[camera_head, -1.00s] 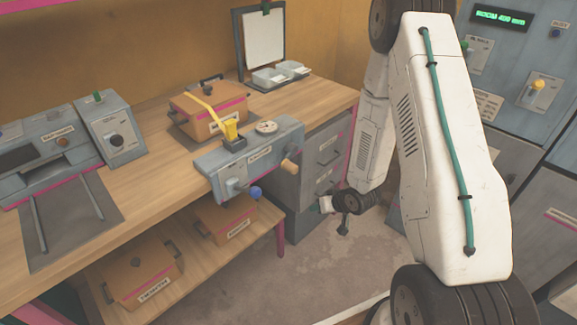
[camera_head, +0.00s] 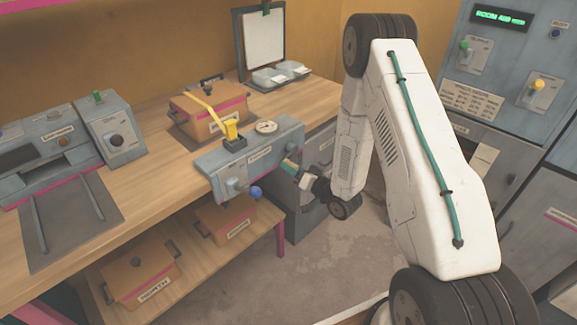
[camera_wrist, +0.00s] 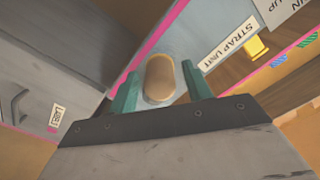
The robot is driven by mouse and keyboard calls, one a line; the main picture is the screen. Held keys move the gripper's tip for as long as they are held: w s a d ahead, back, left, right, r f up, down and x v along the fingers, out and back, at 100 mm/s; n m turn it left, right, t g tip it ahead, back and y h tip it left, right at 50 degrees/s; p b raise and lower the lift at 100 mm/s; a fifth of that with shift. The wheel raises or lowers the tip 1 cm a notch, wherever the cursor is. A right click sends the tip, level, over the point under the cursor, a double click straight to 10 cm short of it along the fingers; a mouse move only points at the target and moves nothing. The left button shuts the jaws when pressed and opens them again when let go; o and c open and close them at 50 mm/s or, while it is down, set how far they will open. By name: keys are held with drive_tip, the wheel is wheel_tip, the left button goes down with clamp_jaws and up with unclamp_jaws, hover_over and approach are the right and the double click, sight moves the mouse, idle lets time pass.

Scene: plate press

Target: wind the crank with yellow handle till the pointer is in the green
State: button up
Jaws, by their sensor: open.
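The strap unit (camera_head: 225,160) is a grey box on the bench's front edge, with a round white dial (camera_head: 266,126) on top. Its pointer is too small to read. A tan-yellow rounded handle (camera_wrist: 160,78) shows end-on in the wrist view, between the two teal fingers of my gripper (camera_wrist: 157,85). The fingers are open with a gap on either side of it. In the head view my gripper (camera_head: 290,167) is at the unit's right end and hides the handle there. A blue ball knob (camera_head: 256,192) sits low on the unit's front.
A yellow strap (camera_head: 205,103) runs from the unit over an orange box (camera_head: 213,118). A grey machine (camera_head: 110,135) stands at the left on the bench. Boxes (camera_head: 140,280) fill the lower shelf. A grey drawer cabinet (camera_wrist: 50,45) is close beside my gripper.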

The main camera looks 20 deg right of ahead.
drive_tip(key=shift+x, duration=1.15)
drive_tip(key=shift+c, duration=0.3)
clamp_jaws()
